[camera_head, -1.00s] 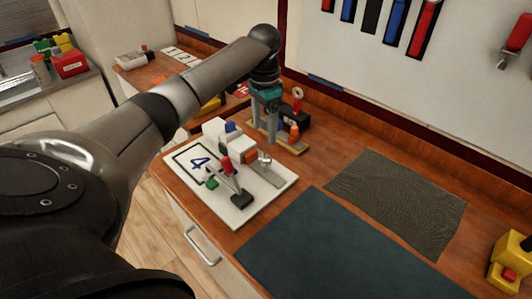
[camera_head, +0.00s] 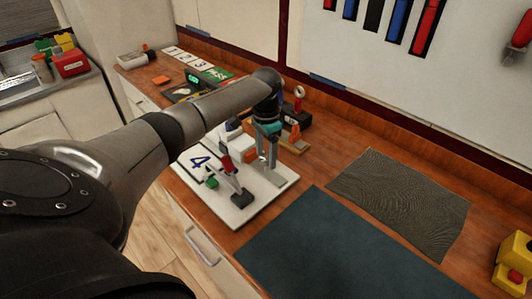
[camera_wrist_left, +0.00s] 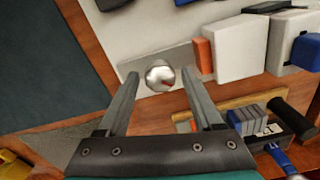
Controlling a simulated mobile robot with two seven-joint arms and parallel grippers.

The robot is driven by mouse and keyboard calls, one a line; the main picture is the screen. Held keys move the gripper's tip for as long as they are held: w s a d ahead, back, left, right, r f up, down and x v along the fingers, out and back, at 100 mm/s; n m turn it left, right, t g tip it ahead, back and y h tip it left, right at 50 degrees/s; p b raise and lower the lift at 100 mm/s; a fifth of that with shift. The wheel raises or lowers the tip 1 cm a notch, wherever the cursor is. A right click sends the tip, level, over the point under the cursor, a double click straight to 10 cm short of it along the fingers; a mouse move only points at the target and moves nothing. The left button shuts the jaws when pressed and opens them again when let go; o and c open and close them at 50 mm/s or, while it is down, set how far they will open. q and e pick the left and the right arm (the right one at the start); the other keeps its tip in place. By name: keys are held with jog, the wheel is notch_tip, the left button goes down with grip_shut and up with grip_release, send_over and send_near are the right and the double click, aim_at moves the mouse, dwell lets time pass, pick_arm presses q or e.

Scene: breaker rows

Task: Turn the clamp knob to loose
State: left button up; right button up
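A round silver knob (camera_wrist_left: 160,76), which I take as the clamp knob, stands on a grey metal plate (camera_wrist_left: 145,65) of the white board (camera_wrist_left: 125,22). In the head view the board (camera_head: 238,212) carries a "4" label, and the plate (camera_head: 279,178) is at its right side; the knob is mostly hidden by my fingers there. My left gripper (camera_head: 266,160) points down over the plate. In the left wrist view its open fingers (camera_wrist_left: 160,73) are on either side of the knob, with visible gaps. I cannot tell its exact height. My right gripper is out of view.
A red-handled toggle clamp (camera_head: 229,170) and a white block (camera_wrist_left: 240,45) stand on the board near the knob. A wooden rack (camera_head: 297,140) is just behind. A dark blue mat (camera_head: 335,250) and a grey mat (camera_head: 400,200) leave flat free room at right.

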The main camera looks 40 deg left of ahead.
pick_arm(q)
grip_shut()
dwell(0.3)
